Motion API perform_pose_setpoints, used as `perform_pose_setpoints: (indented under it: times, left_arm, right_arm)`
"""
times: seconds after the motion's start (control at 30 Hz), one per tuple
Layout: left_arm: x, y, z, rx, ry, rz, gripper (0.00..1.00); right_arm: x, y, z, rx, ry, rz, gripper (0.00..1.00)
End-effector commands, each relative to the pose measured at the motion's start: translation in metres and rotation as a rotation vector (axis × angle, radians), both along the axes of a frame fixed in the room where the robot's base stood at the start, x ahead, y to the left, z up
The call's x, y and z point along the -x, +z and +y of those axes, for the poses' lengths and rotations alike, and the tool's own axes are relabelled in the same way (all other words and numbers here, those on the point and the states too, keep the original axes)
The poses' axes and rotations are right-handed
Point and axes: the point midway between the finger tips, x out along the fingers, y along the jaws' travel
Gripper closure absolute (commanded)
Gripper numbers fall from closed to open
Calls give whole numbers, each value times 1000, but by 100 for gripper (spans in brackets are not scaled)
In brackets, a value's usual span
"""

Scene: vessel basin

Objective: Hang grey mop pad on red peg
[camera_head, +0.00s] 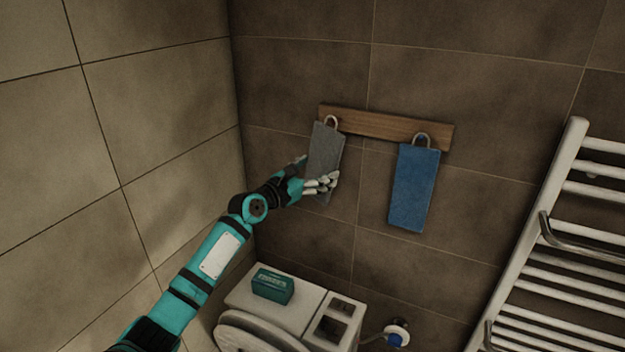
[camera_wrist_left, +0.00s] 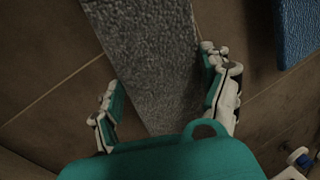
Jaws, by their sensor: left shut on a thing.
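The grey mop pad (camera_head: 325,146) hangs down against the brown wall, its pale loop at the left end of a wooden peg board (camera_head: 384,127). My left gripper (camera_head: 318,172) is shut on the lower part of the pad, fingers on the right side and thumb on the left. In the left wrist view the grey pad (camera_wrist_left: 150,50) runs between the fingers. No red peg can be made out; I cannot tell whether the loop is around a peg or only in front of the board. My right gripper is not in view.
A blue pad (camera_head: 413,187) hangs by its loop at the board's right end. Below stands a white toilet cistern (camera_head: 306,305) with a green box (camera_head: 272,286) on it. A white towel radiator (camera_head: 545,215) is at the right. A tiled wall (camera_head: 150,130) bounds the left.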

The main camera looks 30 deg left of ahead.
Motion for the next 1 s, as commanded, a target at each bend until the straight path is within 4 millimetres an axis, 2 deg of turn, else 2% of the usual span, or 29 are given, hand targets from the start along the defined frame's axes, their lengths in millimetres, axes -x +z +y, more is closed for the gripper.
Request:
perform_pose_setpoints:
  times: [0.3,0.6,1.0]
  left_arm:
    - [-18,-4,1,-2,1,-2,52]
    - [-28,-10,1,1,0,0,52]
    - [-29,-13,2,-1,0,0,52]
  right_arm:
    - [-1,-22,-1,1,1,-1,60]
    - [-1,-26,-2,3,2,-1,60]
    - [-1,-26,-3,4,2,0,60]
